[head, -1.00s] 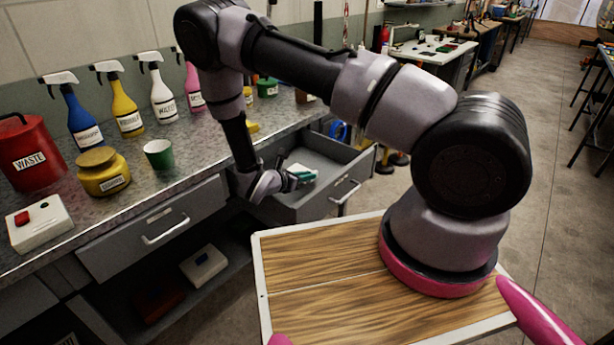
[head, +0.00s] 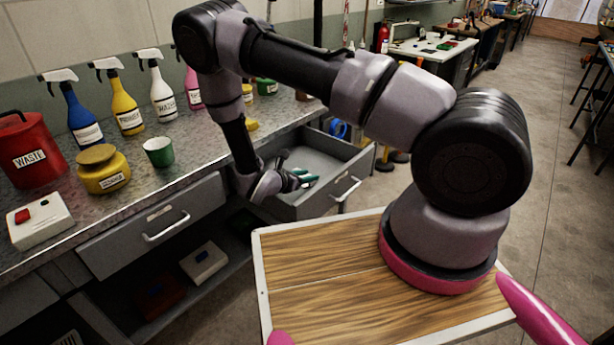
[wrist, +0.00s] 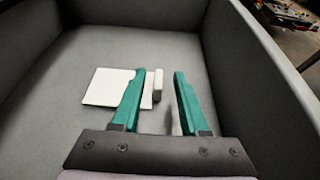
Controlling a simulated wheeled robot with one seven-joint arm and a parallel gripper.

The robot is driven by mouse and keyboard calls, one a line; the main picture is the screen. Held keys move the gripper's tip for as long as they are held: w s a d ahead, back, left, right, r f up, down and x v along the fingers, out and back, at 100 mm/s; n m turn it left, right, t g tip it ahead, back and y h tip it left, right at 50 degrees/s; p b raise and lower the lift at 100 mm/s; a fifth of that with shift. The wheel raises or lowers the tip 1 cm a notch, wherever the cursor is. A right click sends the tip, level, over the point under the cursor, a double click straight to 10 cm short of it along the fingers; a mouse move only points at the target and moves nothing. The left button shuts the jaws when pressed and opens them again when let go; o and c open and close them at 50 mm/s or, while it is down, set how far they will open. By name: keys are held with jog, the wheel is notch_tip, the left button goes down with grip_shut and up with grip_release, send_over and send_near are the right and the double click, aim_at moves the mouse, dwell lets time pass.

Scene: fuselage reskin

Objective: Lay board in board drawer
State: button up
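The open drawer (wrist: 210,72) is grey and also shows in the head view (head: 349,184). My gripper (wrist: 157,78) has green fingers spread apart inside the drawer, and it also shows in the head view (head: 306,178). The left finger covers part of the board; the block shows between the fingertips. No clear grip is visible. In the head view my gripper hides the board.
A shut drawer (head: 150,228) sits left of the open one. The bench top (head: 205,150) holds several spray bottles, a red waste can (head: 30,150), a yellow pot (head: 102,170) and a green cup (head: 159,152).

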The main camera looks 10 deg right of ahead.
jog(key=shift+r, duration=0.15)
jog(key=r+v, duration=0.1)
jog(key=v, duration=1.1)
jog(key=s+d+r+m+g+y, duration=0.15)
jog(key=d+r+m, duration=0.3)
jog(key=r, duration=0.45)
jog(key=s+d+r+m+g+y, duration=0.1)
jog(key=d+r+m+g+y, duration=0.15)
jog(key=r+m, duration=0.45)
jog(key=s+d+r+m+g+y, duration=0.1)
jog(key=d+r+m+g, duration=0.3)
jog(key=r, duration=0.6)
jog(key=s+d+r+m+t+y, duration=0.2)
jog(key=s+r+m, duration=0.4)
jog(key=r, duration=0.3)
jog(key=s+d+r+m+t+y, duration=0.2)
jog(key=s+r+m+t+y, duration=0.3)
jog(key=r, duration=0.5)
jog(key=s+m, duration=0.2)
jog(key=m, duration=0.1)
jog(key=shift+s+r+y, duration=0.2)
jog(key=shift+r+y, duration=0.05)
jog(key=shift+y, duration=0.15)
